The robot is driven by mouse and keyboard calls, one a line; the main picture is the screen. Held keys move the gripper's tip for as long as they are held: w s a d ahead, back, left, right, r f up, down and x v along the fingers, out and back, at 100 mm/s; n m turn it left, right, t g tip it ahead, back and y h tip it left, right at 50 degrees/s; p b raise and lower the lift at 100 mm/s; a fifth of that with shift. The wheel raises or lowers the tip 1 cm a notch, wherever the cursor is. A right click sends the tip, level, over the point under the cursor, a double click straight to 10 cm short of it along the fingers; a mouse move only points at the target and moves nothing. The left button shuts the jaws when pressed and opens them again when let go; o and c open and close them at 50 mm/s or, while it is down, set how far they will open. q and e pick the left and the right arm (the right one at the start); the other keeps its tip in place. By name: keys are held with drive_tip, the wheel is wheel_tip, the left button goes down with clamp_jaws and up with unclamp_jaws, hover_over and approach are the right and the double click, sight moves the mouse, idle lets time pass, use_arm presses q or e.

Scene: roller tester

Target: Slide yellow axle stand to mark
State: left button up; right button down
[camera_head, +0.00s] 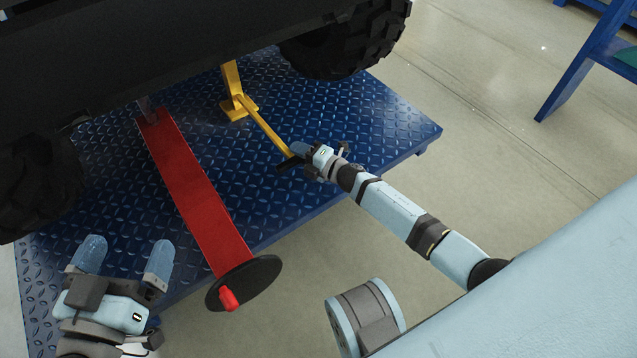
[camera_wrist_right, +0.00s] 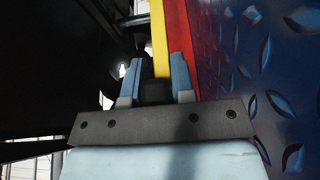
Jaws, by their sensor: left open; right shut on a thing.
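The yellow axle stand (camera_head: 239,106) stands on the blue tread-plate platform under the vehicle. Its long yellow handle bar slopes from the base toward my right gripper (camera_head: 298,154). My right gripper is shut on the near end of this handle, at a dark grip piece. In the right wrist view the yellow bar (camera_wrist_right: 160,45) runs away from between the two blue fingers (camera_wrist_right: 157,82). My left gripper (camera_head: 123,252) is open and empty at the lower left, apart from the stand. I cannot make out a mark on the platform.
A red jack (camera_head: 195,185) with a black disc and red knob (camera_head: 229,299) lies left of the stand. The blue platform (camera_head: 385,125) is bare to the right. Black tyres (camera_head: 345,40) and the dark vehicle body hang overhead. A blue frame (camera_head: 585,60) stands at the upper right.

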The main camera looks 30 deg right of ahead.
drive_tip(key=shift+w+d+f+b, duration=0.1)
drive_tip(key=shift+w+f+b, duration=0.15)
drive_tip(key=shift+w, duration=0.2)
drive_tip(key=shift+w+f+b, duration=0.15)
drive_tip(key=shift+w+b, duration=0.05)
drive_tip(key=shift+w, duration=0.2)
drive_tip(key=c, duration=0.6)
unclamp_jaws()
drive_tip(key=shift+c, duration=0.2)
drive_tip(key=shift+s, duration=0.1)
drive_tip(key=shift+p+v, duration=0.5)
drive_tip(key=shift+v, duration=0.75)
drive_tip(key=shift+s+d+r+p, duration=0.1)
drive_tip(key=shift+s+d+p, duration=0.1)
drive_tip(key=shift+s, duration=0.25)
drive_tip(key=shift+s+d+r+p, duration=0.1)
drive_tip(key=shift+s+r+p, duration=0.05)
drive_tip(key=shift+s, duration=0.35)
drive_tip(key=shift+s+d, duration=0.35)
drive_tip(key=shift+s, duration=0.1)
drive_tip(key=shift+s+r+p, duration=0.1)
drive_tip(key=shift+s+p, duration=0.05)
drive_tip(key=shift+p, duration=0.15)
